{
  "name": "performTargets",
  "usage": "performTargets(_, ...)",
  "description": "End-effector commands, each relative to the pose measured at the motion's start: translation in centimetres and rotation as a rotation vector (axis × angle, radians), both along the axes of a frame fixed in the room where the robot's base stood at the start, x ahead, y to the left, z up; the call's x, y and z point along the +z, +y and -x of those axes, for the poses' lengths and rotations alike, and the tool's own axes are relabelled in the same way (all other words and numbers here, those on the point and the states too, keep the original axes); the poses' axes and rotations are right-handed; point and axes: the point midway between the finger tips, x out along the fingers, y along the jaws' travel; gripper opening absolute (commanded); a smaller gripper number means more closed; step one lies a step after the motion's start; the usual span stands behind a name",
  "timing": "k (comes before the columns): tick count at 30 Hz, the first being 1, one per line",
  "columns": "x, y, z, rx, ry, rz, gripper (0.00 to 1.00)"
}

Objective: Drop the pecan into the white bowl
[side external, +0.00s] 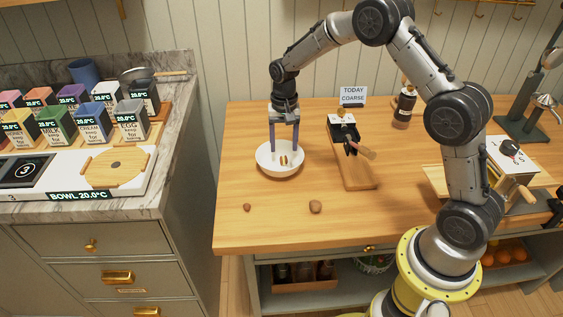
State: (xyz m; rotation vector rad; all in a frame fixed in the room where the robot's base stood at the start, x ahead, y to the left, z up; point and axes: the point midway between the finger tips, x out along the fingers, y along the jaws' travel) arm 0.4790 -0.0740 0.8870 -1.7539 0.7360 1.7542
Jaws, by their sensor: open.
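The white bowl (264,168) stands on the wooden table, left of its middle. A small brown nut-like thing (283,160) lies inside it; I cannot tell for sure if it is the pecan. My gripper (284,150) points straight down over the bowl, its two fingers apart, with the tips at or just inside the rim. The brown thing shows below and between the fingertips, and nothing is clearly held. A small dark brown nut (247,207) and a larger brown nut (315,206) lie on the table in front of the bowl.
A wooden board (357,178) with a dark grinder-like device (343,130) lies right of the bowl. Behind it stands a "TODAY COARSE" sign (352,96), with a dark bottle (404,106) to the right. The front left of the table is mostly clear.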

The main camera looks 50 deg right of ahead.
Motion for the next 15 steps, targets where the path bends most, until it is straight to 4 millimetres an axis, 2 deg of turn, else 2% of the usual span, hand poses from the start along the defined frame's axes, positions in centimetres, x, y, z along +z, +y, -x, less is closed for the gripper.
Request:
performTargets(5, 0.3, 0.0, 0.0, 0.0, -0.001, 0.0, 0.63)
performTargets(8, 1.2, 0.0, -0.1, 0.0, -0.004, 0.001, 0.63)
performTargets(15, 5.8, 0.0, -0.1, 0.0, -0.006, 0.001, 0.63)
